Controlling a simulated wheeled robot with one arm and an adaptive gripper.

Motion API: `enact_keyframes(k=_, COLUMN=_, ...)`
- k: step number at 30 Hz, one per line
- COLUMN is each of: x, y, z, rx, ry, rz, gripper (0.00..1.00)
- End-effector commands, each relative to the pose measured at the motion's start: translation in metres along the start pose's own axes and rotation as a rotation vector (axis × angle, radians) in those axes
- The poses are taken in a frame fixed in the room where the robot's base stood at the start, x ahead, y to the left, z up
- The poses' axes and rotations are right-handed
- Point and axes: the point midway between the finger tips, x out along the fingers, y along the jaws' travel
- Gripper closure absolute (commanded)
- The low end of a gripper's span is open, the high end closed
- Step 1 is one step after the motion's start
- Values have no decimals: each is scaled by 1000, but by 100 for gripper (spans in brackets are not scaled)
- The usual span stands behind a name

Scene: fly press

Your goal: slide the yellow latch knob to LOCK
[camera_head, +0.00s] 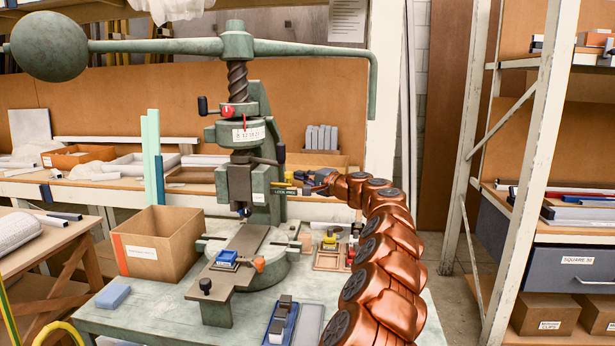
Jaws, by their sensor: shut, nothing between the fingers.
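The green fly press (262,185) stands on the bench, with a small label reading LOCK and FREE (279,192) on its right side. A small yellow part (283,186), which looks like the latch knob, shows just above that label. Its exact place along the slot is too small to tell. My gripper (301,180) is shut and empty, at the end of the copper arm coming from the right. Its tips are right beside the yellow part; I cannot tell whether they touch it.
The press's long handle with a ball weight (48,46) spans above. A cardboard box (157,246) stands left of the press, and a blue block (113,296) lies in front of it. A blue tray (281,322) with dark blocks is at the front. A shelf rack stands at right.

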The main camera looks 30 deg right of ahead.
Motion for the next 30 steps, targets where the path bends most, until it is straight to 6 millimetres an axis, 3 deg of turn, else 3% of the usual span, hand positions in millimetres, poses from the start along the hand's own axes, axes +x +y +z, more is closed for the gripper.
enact_keyframes(k=9, x=1, y=0, z=1, rx=0, ry=-1, rz=0, gripper=100)
enact_keyframes(k=17, x=22, y=-1, z=17, rx=1, ry=-3, rz=-1, gripper=100)
enact_keyframes(k=30, x=19, y=-3, z=12, rx=1, ry=-2, rz=-1, gripper=100)
